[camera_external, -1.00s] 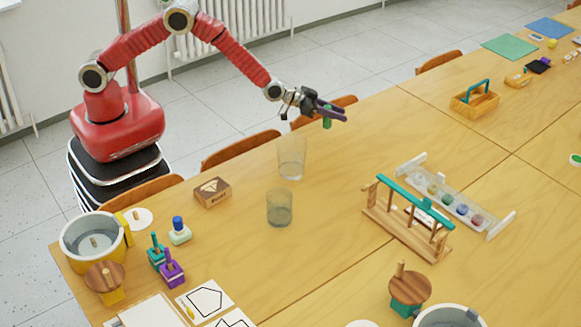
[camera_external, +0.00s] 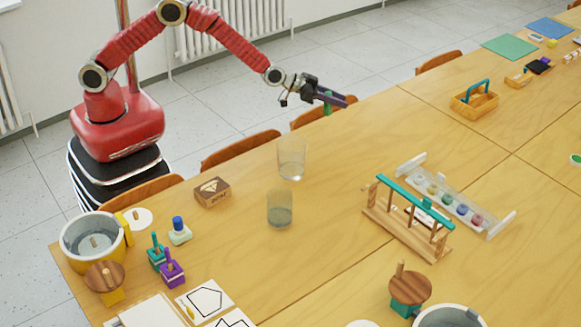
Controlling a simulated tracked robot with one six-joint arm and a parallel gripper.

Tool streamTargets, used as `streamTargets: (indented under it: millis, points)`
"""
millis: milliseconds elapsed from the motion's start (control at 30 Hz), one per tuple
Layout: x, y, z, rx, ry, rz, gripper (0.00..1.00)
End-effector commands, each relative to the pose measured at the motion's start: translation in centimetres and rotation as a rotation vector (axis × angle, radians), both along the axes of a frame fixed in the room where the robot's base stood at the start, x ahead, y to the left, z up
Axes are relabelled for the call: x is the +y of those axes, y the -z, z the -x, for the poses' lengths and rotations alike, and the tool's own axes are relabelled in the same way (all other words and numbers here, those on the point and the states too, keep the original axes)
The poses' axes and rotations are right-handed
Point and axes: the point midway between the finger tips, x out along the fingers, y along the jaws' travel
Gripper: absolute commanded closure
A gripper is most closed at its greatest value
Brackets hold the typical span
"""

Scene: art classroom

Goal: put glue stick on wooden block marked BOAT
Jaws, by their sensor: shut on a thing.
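Part of the glue stick is hidden by the dark fingers. The gripper is up and to the right of the block, well apart from it.
Two clear glasses (camera_external: 291,158) (camera_external: 280,209) stand right of the block. A blue-topped bottle (camera_external: 179,231) and a yellow-grey pot (camera_external: 93,240) stand below-left. A wooden rack (camera_external: 408,222) is at the right. Chairs line the far edge; the table between gripper and rack is clear.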

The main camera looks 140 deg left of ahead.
Motion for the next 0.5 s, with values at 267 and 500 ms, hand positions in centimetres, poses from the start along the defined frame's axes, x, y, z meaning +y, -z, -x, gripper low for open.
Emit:
streamTargets:
  millis: [267,500]
  points:
    - [0.0,0.0,-0.1,0.000,0.001,0.000,0.94]
    - [-1.9,-0.5,-2.3,-0.001,0.034,0.000,0.94]
